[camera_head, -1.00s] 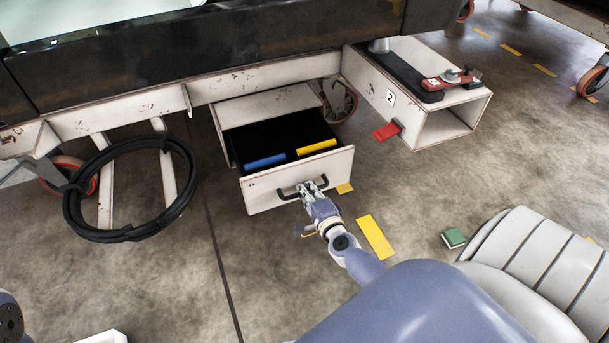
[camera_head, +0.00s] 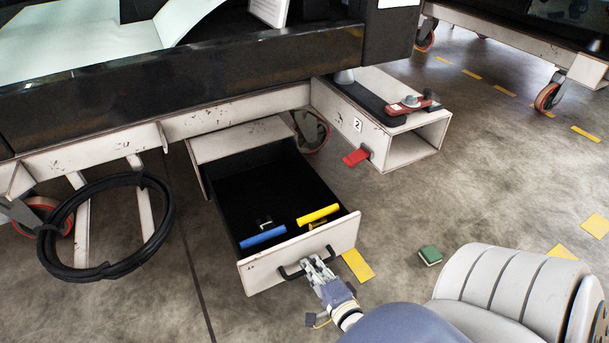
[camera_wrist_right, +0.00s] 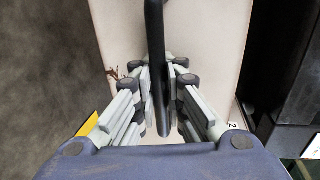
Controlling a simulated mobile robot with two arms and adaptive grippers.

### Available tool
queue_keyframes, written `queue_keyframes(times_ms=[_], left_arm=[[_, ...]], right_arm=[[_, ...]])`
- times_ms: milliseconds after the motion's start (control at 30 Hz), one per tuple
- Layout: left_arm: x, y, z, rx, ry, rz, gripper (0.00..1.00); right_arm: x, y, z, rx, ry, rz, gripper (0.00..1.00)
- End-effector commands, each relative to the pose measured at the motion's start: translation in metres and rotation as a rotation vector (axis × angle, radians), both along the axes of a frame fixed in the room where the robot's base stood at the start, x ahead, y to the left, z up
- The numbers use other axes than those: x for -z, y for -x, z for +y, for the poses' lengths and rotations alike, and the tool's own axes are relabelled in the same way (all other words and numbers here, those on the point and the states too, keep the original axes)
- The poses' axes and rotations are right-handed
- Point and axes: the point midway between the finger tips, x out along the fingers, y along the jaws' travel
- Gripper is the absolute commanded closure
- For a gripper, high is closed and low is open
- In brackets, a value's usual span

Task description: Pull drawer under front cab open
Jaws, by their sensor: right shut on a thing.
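The drawer (camera_head: 305,252) under the front cab stands well open, with a white front panel and a black inside. A blue cylinder (camera_head: 263,237), a yellow cylinder (camera_head: 318,214) and a small pale item (camera_head: 265,222) lie in it. My right gripper (camera_head: 313,268) is shut on the black drawer handle (camera_head: 292,273). In the right wrist view the handle (camera_wrist_right: 155,50) runs between the fingers (camera_wrist_right: 159,90), with the white drawer front behind. My left gripper is not in view.
A black hose ring (camera_head: 62,228) hangs at the left. A green block (camera_head: 430,255) lies on the floor.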

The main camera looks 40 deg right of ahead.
Motion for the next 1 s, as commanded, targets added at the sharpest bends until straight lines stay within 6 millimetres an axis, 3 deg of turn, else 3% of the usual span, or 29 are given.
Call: queue_keyframes(times_ms=[300, 767, 800, 867, 1000], left_arm=[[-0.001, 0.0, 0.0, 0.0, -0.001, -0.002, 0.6], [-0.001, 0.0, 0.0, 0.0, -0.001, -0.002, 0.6], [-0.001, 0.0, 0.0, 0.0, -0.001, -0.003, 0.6], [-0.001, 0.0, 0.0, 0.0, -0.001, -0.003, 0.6], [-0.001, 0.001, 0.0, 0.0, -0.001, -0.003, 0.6]], right_arm=[[-0.002, 0.022, 0.005, 0.0, 0.001, -0.004, 1.0], [-0.003, 0.024, 0.006, 0.0, 0.001, -0.006, 1.0], [-0.003, 0.024, 0.006, 0.0, 0.001, -0.006, 0.85], [-0.002, 0.024, 0.006, 0.0, 0.001, -0.006, 0.72], [-0.002, 0.024, 0.006, 0.0, 0.001, -0.004, 0.69]])
